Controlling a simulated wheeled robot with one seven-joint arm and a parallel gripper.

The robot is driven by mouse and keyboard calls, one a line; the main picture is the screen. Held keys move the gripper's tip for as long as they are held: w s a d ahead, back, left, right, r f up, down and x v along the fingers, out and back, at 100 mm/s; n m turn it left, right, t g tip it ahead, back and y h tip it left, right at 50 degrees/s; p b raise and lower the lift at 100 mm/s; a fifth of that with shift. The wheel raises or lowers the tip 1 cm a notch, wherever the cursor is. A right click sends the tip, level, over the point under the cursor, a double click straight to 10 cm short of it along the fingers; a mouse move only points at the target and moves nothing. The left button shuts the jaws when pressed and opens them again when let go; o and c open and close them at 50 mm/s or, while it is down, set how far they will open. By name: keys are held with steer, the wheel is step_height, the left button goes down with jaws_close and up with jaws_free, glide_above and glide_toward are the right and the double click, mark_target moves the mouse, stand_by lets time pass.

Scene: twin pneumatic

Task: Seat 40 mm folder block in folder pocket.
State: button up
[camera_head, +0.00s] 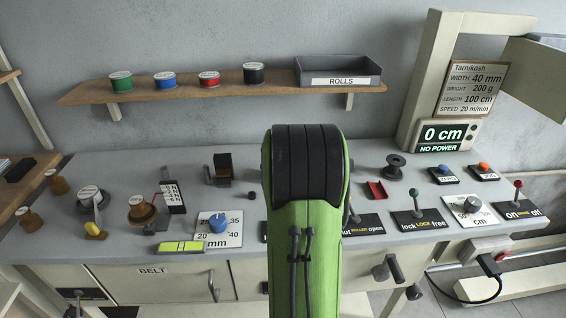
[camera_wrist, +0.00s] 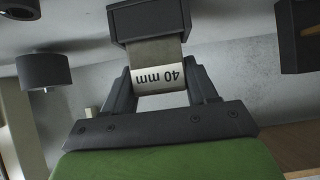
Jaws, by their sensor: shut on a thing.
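In the wrist view, which looks upside down, my gripper (camera_wrist: 160,74) is shut on the folder block, a pale block (camera_wrist: 158,76) marked "40 mm", with a finger on either side. The block's far end meets a dark box-shaped part (camera_wrist: 148,22), which looks like the folder pocket. I cannot tell how deep the block sits in it. In the head view my green and black arm hides the gripper, the block and that part of the bench.
The grey bench holds a black bracket (camera_head: 222,170), a width dial (camera_head: 218,223), a red tray (camera_head: 376,190), a black spool (camera_head: 396,166) and a lock lever (camera_head: 415,203). A wooden shelf (camera_head: 220,92) with coloured rolls and a ROLLS bin (camera_head: 338,72) is behind. The display (camera_head: 442,134) reads "0 cm, NO POWER".

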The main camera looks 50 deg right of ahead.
steer(key=o, duration=1.2)
steer(key=shift+f, duration=0.1)
steer(key=shift+r+p, duration=0.3)
steer(key=shift+p, duration=0.05)
steer(key=p+v, duration=0.2)
steer(key=v, duration=1)
steer(key=w+a+r+n+y, duration=0.2)
steer(key=a+n+y, duration=0.25)
steer(key=a, duration=1.35)
steer(key=s+a+f+n+g+y, duration=0.1)
steer(key=s+a+n+y, duration=0.3)
steer(key=s+a, duration=0.8)
steer(key=a+f+n, duration=0.1)
steer(key=a, duration=0.1)
steer(key=shift+s+a+g, duration=0.25)
steer(key=shift+a+g, duration=0.15)
